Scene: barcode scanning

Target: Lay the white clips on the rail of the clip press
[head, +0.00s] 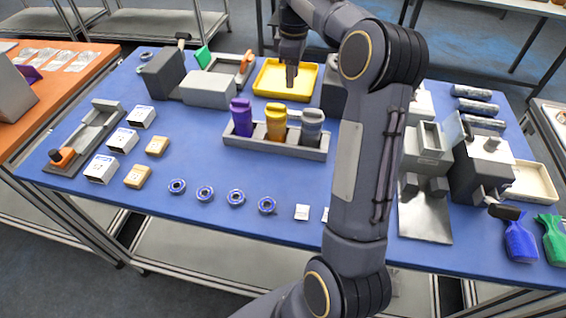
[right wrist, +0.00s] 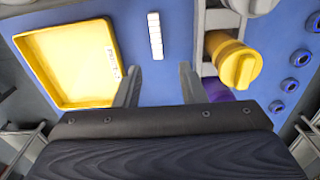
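My right gripper (head: 291,82) points down over the near part of the yellow tray in the head view. In the right wrist view its two fingers (right wrist: 160,82) stand apart with nothing between them. A white segmented strip (right wrist: 155,36), perhaps a row of white clips, lies on the blue table ahead of the fingers, beside the yellow tray (right wrist: 70,62). A grey fixture with an orange knob (head: 92,130) and a grey machine (head: 425,160) stand at left and right; I cannot tell which is the clip press. My left gripper is not in view.
A grey holder (head: 240,141) with purple, yellow and grey capped bottles stands in front of the tray. Several blue-rimmed rings (head: 236,198) and a white square (head: 302,212) lie near the front edge. White boxes (head: 101,168) stand at left. My right arm hides part of the table.

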